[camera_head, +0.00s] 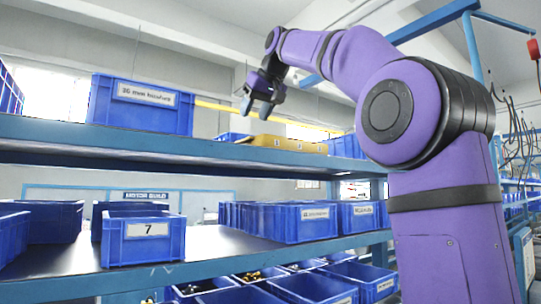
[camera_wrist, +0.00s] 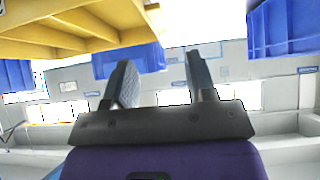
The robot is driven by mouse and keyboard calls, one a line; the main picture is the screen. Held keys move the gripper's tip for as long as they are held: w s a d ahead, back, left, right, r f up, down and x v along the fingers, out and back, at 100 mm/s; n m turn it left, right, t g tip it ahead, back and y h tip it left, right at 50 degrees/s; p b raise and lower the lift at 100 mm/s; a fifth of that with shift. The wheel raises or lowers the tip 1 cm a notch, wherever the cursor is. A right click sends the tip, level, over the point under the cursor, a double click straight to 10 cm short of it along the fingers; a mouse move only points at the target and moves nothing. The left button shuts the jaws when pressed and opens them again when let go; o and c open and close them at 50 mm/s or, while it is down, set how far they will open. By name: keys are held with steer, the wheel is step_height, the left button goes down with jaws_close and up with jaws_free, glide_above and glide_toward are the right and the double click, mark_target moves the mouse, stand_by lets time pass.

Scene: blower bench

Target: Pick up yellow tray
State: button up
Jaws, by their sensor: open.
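The yellow tray (camera_head: 282,143) lies on the upper blue shelf in the head view, between blue bins. Its underside or ribbed side fills the upper left of the wrist view (camera_wrist: 75,30). My gripper (camera_head: 257,106) hangs above and slightly left of the tray in the head view, apart from it. In the wrist view my gripper (camera_wrist: 160,62) shows two separated fingers with nothing between them. The tray is off to the upper left of the fingers there. Part of the tray is cut off by the wrist view's edge.
A large blue bin (camera_head: 143,104) stands left of the tray on the upper shelf (camera_head: 60,131). A smaller blue bin (camera_head: 346,146) is on its right. Blue bins fill the lower shelf, including the bin marked 7 (camera_head: 143,240).

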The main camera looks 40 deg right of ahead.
mark_target(244, 140)
steer(key=shift+x, duration=4.75)
steer(key=shift+d, duration=0.15)
jaws_close()
